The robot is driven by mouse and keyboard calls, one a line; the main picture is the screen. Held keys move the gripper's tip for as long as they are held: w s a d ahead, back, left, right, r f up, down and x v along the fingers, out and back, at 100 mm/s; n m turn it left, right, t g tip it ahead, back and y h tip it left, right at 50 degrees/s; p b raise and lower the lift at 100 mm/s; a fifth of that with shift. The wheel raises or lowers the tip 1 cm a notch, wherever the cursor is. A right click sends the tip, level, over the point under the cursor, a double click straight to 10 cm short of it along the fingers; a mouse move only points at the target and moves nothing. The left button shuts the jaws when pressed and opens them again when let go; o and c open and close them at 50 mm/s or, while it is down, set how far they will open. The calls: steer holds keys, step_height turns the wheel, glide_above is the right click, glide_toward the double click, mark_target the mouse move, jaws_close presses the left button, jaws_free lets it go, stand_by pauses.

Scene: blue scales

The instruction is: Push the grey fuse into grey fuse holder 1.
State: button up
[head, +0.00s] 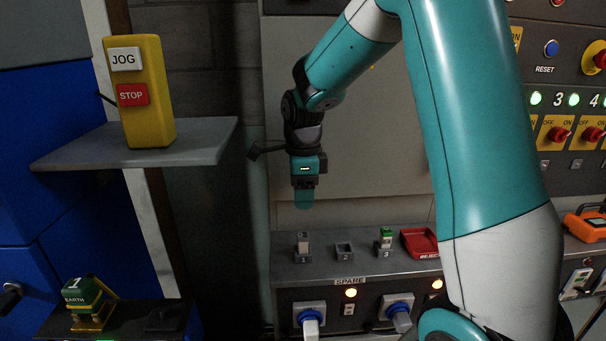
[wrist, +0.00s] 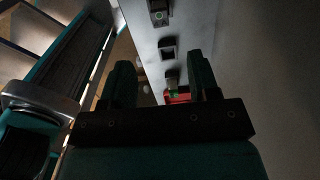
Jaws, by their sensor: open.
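The grey fuse (head: 303,239) stands upright in grey fuse holder 1 (head: 303,256) at the left of the grey shelf; how deep it sits I cannot tell. In the wrist view, a holder with something in it (wrist: 158,14) is at the top edge, partly cut off. My gripper (head: 304,200) hangs pointing down above holder 1, clear of the fuse. Its two dark teal fingers also show in the wrist view (wrist: 162,82), spread apart with nothing between them gripped.
Holder 2 (head: 344,251) looks empty. Holder 3 (head: 385,253) bears a green fuse (head: 386,236). A red reject tray (head: 420,242) lies right of it. Blue sockets (head: 310,313) with plugs are below the shelf. A yellow jog/stop box (head: 142,95) stands on a ledge at left.

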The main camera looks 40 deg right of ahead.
step_height(320, 180, up, 4)
stand_by(0.9)
steer(key=s+a+f+n+t, duration=0.1)
steer(key=s+a+f+n, duration=0.4)
steer(key=n, duration=0.7)
steer(key=s+a+f+n+t, duration=0.1)
steer(key=s+a+n+t, duration=0.15)
steer(key=s+n, duration=0.65)
steer(key=s+a+r+n+g+y+p, duration=0.1)
steer(key=s+a+r+n+y+p, duration=0.1)
steer(key=s+a+r+n, duration=0.2)
steer(key=s+a+r+n+g+y+p, duration=0.2)
steer(key=s+a+r+n+p, duration=0.1)
steer(key=a+r+n, duration=0.4)
steer(key=s+a+r, duration=0.1)
steer(key=a+r, duration=0.1)
steer(key=a, duration=0.2)
steer(key=shift+s+r, duration=0.15)
steer(key=shift+r, duration=0.05)
